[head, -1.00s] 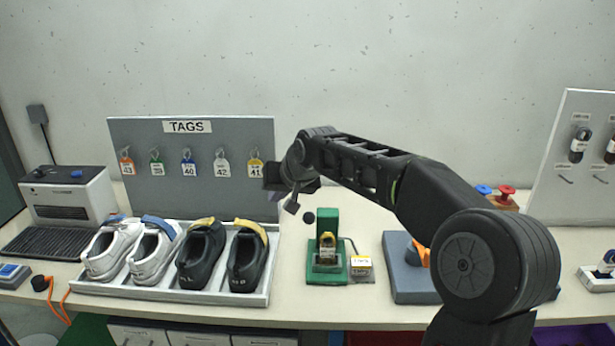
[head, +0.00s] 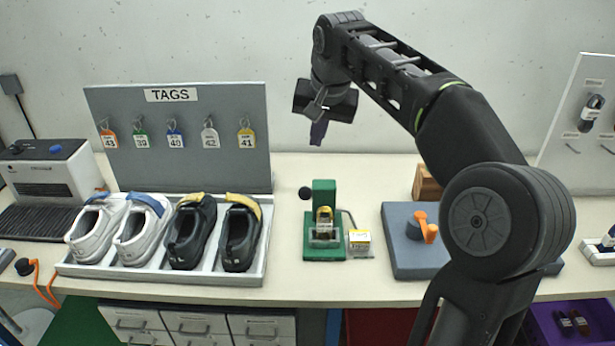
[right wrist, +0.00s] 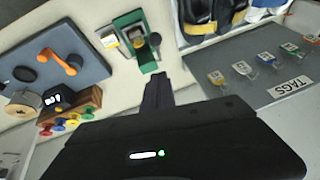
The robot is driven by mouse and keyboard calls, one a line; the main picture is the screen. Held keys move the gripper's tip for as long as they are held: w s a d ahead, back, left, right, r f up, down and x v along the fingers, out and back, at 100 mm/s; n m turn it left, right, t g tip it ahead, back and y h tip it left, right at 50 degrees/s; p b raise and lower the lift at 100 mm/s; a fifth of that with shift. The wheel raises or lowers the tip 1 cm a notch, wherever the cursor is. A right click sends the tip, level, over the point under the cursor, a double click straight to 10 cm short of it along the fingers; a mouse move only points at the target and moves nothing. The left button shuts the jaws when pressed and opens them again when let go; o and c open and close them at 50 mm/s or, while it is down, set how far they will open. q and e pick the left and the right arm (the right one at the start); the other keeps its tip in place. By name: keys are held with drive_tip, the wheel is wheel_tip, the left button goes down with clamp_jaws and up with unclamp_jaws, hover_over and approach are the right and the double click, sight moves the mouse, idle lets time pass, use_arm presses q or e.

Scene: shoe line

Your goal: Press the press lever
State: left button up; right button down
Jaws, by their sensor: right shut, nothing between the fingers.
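The green press (head: 325,222) stands on the table in the middle of the head view. The lever's dark round knob (head: 306,193) sticks out at the press's upper left. My right gripper (head: 317,140) is shut and empty, pointing down above and behind the press, clear of the lever. Its shut fingers (right wrist: 158,90) also show in the right wrist view. My left gripper is not in view.
A small yellow-and-white box (head: 360,242) stands just right of the press. A tray (head: 160,275) with several shoes lies to the left, before the tag board (head: 180,100). A blue-grey block with an orange handle (head: 400,265) is to the right.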

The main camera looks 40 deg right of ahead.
drive_tip(key=p, duration=0.2)
hover_over(308, 190)
drive_tip(key=d, duration=0.1)
drive_tip(key=f, duration=0.8)
drive_tip(key=shift+w+d+f, duration=0.15)
drive_tip(key=shift+w+f, duration=0.15)
drive_tip(key=shift+s+a+f, duration=0.1)
drive_tip(key=shift+a+f, duration=0.1)
drive_tip(key=shift+f, duration=0.45)
drive_tip(key=shift+a+f, duration=0.15)
drive_tip(key=shift+f, duration=0.45)
drive_tip(key=shift+s+a+f+p, duration=0.2)
drive_tip(key=shift+a+f+p, duration=0.15)
drive_tip(key=shift+f, duration=0.4)
